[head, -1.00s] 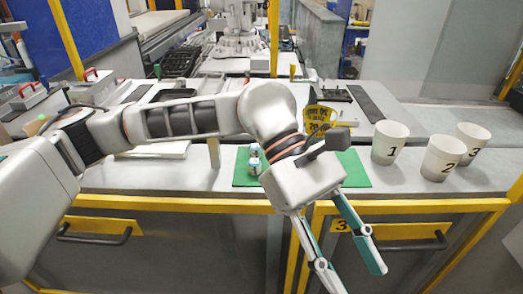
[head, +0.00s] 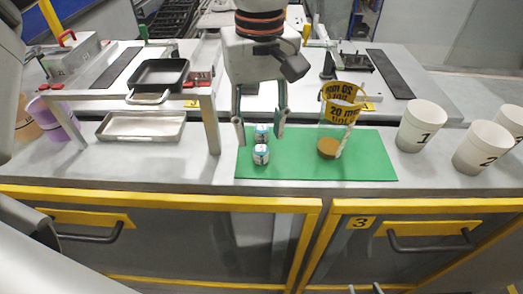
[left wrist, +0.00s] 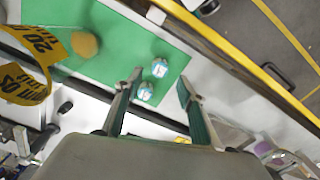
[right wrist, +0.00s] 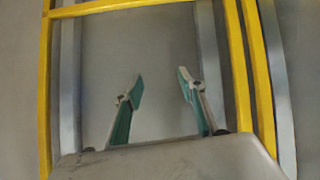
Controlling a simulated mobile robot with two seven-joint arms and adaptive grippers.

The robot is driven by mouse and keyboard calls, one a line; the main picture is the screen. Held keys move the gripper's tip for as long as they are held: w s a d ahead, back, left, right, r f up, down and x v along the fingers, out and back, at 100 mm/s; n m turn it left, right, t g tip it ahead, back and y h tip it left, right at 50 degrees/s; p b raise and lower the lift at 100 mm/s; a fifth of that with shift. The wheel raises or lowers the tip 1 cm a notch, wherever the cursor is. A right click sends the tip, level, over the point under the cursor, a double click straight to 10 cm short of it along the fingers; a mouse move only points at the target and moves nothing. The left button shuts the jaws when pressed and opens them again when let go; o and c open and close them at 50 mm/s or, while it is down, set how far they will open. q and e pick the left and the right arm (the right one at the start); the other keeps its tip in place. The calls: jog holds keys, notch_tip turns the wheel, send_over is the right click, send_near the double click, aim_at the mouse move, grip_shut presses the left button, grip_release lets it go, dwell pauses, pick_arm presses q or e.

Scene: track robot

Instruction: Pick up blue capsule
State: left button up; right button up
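Two small white-and-blue capsules stand on the green mat (head: 330,165), one behind the other: a far one (head: 261,133) and a near one (head: 261,154). I cannot tell which is the task's blue capsule. My left gripper (head: 258,142) is open, pointing down, with its fingers on either side of the capsules in the head view. In the left wrist view the capsules (left wrist: 159,67) (left wrist: 145,91) lie beyond the open fingers, touching neither. My right gripper (right wrist: 160,85) is open and empty, facing a grey panel; its tips show at the bottom of the head view (head: 366,289).
A clear cup (head: 336,135) with a yellow label and brown contents stands on the mat, right of the capsules. Several numbered white cups (head: 421,126) stand further right. A metal tray (head: 141,126) and grey post (head: 210,123) are left.

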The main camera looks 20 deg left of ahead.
aim_at(260, 159)
pick_arm(q)
notch_tip(260, 159, down, 5)
jog(key=shift+f, duration=0.2)
jog(key=c, duration=0.9)
